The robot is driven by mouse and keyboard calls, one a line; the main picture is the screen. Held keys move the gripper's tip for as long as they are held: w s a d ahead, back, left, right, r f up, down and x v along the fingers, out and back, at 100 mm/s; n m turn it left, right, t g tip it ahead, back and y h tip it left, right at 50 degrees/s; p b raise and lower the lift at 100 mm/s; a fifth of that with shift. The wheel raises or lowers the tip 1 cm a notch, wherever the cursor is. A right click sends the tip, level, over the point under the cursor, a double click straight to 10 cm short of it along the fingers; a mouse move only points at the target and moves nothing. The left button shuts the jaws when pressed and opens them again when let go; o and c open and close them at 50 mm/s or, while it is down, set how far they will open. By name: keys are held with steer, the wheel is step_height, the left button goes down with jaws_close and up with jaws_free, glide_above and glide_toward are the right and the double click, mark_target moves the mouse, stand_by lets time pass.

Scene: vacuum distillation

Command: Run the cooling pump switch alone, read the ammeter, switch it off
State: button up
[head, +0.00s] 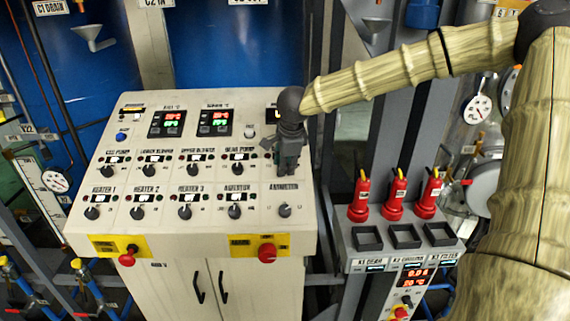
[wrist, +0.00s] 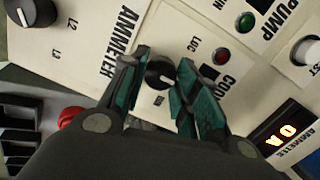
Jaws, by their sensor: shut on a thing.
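My gripper (head: 287,160) reaches down to the right end of the upper switch row on the sloped white panel. In the wrist view my gripper (wrist: 163,70) has its two teal-padded fingers on either side of a black rotary knob (wrist: 160,76), shut on it. The label beside it is partly covered and begins "COO". The ammeter display (wrist: 280,132) glows orange and appears to read 0 A. The ammeter selector knob (head: 284,210) is below my gripper; it also shows in the wrist view (wrist: 32,12). In the head view my gripper hides the cooling pump switch.
A red lamp (wrist: 222,56) and a green lamp (wrist: 245,22) are near the gripped knob. Other black knobs, such as the gear pump knob (head: 238,168), stand close on the left. A red mushroom button (head: 267,253) sits on the panel's front edge.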

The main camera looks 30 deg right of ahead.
steer(key=o, duration=1)
steer(key=shift+d, duration=0.1)
steer(key=v, duration=1.2)
